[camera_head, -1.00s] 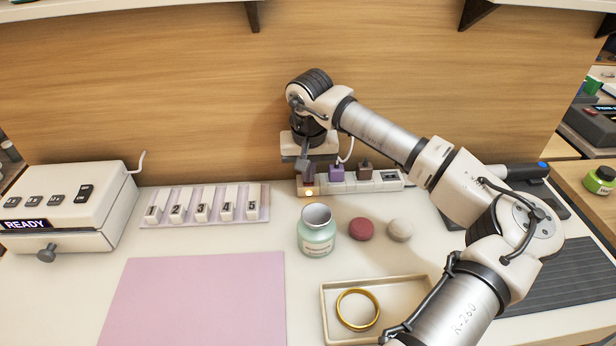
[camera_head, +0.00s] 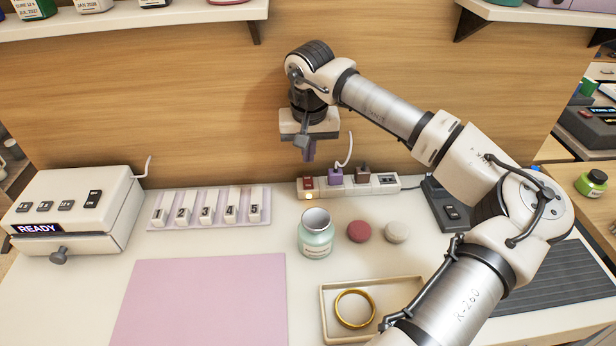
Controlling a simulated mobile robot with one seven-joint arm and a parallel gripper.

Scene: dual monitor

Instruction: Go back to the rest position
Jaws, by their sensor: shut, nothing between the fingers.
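My gripper (camera_head: 309,152) is shut and empty. It points down in front of the wooden back wall and is apart from the power strip (camera_head: 362,186) below it. The strip has a red switch (camera_head: 308,183) at its left end, a purple plug (camera_head: 335,177) and a brown plug (camera_head: 363,173) in it. My arm reaches in from the lower right and arches over the right side of the desk.
A machine reading READY (camera_head: 75,212) stands at left, beside a rack of numbered blocks (camera_head: 208,222). A jar (camera_head: 316,235), red (camera_head: 359,231) and white (camera_head: 397,232) round pieces, and a tray (camera_head: 323,300) holding a gold ring (camera_head: 355,309) stand in front. The pink mat (camera_head: 200,300) is bare.

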